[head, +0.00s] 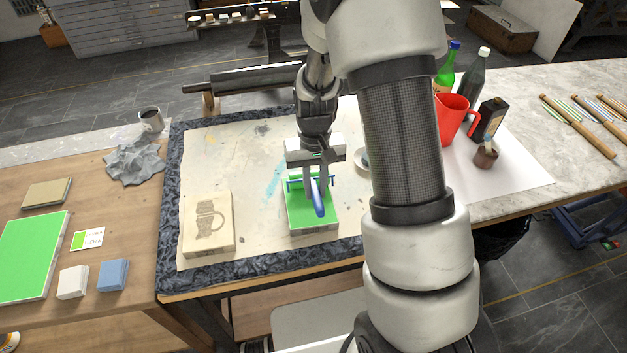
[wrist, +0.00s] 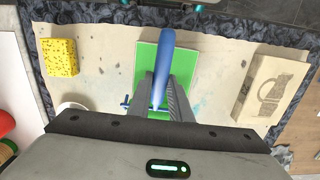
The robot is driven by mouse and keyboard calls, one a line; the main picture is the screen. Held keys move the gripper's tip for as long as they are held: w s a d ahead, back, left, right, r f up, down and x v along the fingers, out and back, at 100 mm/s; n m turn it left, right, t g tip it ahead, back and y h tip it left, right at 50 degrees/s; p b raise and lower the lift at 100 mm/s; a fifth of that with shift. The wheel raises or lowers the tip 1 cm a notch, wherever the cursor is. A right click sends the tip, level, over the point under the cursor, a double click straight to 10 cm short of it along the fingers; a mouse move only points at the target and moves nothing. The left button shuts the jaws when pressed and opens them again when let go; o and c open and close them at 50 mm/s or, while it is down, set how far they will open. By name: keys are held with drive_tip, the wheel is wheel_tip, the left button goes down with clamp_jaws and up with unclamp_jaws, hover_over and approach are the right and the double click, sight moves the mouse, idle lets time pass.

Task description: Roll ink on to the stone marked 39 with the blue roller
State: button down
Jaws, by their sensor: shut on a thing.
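My gripper (head: 316,190) is shut on the handle of the blue roller (head: 319,205), over a stone (head: 313,232) with a bright green top. The roller's blue frame crosses the stone's far part; I cannot tell if the roller touches it. In the wrist view the blue handle (wrist: 161,65) sits between my fingers (wrist: 160,95), over the green top (wrist: 187,62); the roller's drum is mostly hidden. A second stone (head: 208,225), pale with a mug drawing, lies to the left and also shows in the wrist view (wrist: 270,88). I cannot read the number 39 on either stone.
A green ink slab (head: 30,255) lies on the wooden table at left, near a card (head: 88,240) and white and blue blocks. A grey crumpled cloth (head: 135,162) lies behind. A red jug (head: 452,118) and bottles stand right. The wrist view shows a yellow sponge (wrist: 60,57).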

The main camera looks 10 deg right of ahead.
drive_tip(key=s, duration=1.3)
drive_tip(key=shift+a+b, duration=0.35)
drive_tip(key=shift+f, duration=0.1)
drive_tip(key=shift+w+d, duration=0.15)
drive_tip(key=shift+w, duration=2.45)
drive_tip(key=shift+w+d, duration=0.15)
drive_tip(key=shift+w, duration=2.4)
drive_tip(key=shift+w+d, duration=0.15)
drive_tip(key=shift+w, duration=2.45)
drive_tip(key=s+a+b, duration=0.1)
drive_tip(key=s, duration=1.4)
drive_tip(key=shift+s, duration=0.15)
